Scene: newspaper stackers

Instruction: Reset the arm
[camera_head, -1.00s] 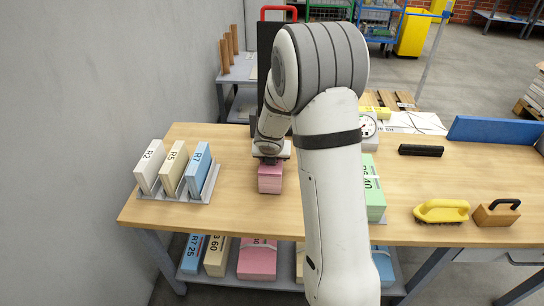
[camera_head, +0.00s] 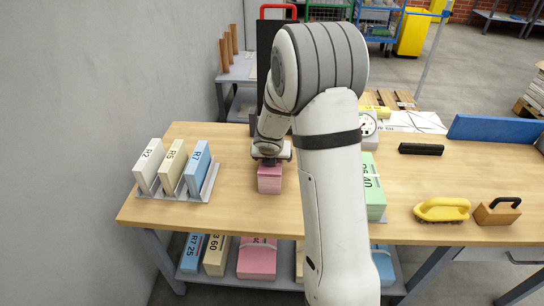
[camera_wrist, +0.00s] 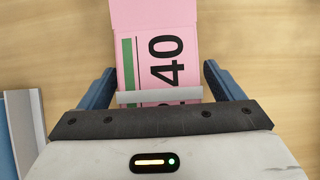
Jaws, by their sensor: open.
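My arm reaches over the wooden table (camera_head: 233,205) from the front. My gripper (camera_head: 268,160) is just above a pink stack (camera_head: 270,180) on the table. In the wrist view my gripper (camera_wrist: 158,85) is open, with one blue finger on each side of the pink stack (camera_wrist: 185,50) and gaps to it. The stack's top shows a label with "40" and a green bar. A pale strip crosses the label between the fingers. Part of the stack is hidden beneath my gripper.
A grey rack (camera_head: 208,190) at the left holds upright R2, R5 and R7 blocks. A green stack (camera_head: 374,195) stands right of my arm. A yellow brush (camera_head: 442,210) and a wooden block with a black handle (camera_head: 497,212) lie at the right. More stacks lie on the lower shelf.

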